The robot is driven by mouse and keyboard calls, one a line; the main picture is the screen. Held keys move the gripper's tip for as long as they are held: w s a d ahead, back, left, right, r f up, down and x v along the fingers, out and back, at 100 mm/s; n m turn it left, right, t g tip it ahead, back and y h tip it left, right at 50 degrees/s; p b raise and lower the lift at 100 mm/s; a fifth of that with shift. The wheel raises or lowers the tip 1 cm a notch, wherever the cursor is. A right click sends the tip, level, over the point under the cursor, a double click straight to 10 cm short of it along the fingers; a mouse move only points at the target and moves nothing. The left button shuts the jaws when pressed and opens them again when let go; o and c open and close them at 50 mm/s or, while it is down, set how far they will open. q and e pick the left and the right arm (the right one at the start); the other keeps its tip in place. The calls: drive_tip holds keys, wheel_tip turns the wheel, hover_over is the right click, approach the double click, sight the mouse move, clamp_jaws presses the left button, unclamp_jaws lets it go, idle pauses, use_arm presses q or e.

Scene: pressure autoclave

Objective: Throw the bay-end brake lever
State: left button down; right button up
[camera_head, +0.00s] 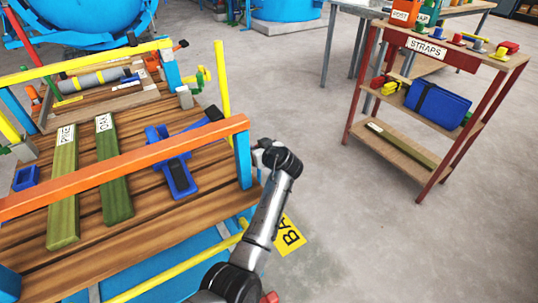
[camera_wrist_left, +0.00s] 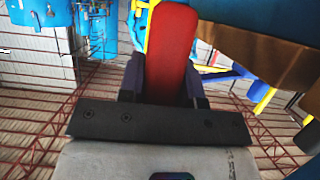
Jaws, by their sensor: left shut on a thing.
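A red lever handle (camera_wrist_left: 172,42) fills the middle of the left wrist view. My left gripper (camera_wrist_left: 165,82) is shut on it, with one dark finger on each side of the handle. The lower part of the lever is hidden by the gripper. In the head view an arm of mine reaches up from the bottom to the near right corner of the cart (camera_head: 175,152). I cannot make out its gripper or the lever there. My right gripper is not seen.
The cart carries green planks (camera_head: 114,180) and a blue clamp (camera_head: 178,178), with yellow rails (camera_head: 222,90) at its end. A yellow floor sign (camera_head: 289,236) lies beside my arm. A straps shelf (camera_head: 440,50) stands right; the floor between is clear.

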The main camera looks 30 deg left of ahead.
use_arm(q)
drive_tip(key=shift+w+a+f+g+h, duration=0.1)
drive_tip(key=shift+w+a+g+h, duration=0.25)
drive_tip(key=shift+a, duration=0.45)
drive_tip(key=shift+w+a+g+h, duration=0.15)
drive_tip(key=shift+w+a+h, duration=0.2)
drive_tip(key=shift+w+a, duration=0.3)
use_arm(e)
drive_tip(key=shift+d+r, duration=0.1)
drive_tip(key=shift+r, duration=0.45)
use_arm(q)
drive_tip(key=shift+s+a, duration=0.1)
drive_tip(key=c, duration=0.8)
unclamp_jaws()
drive_tip(key=p+v, duration=0.7)
drive_tip(key=v, duration=0.6)
drive_tip(key=shift+s+d, duration=0.25)
drive_tip(key=shift+d, duration=0.1)
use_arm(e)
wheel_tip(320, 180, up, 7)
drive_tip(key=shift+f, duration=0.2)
use_arm(q)
drive_tip(key=shift+c, duration=0.3)
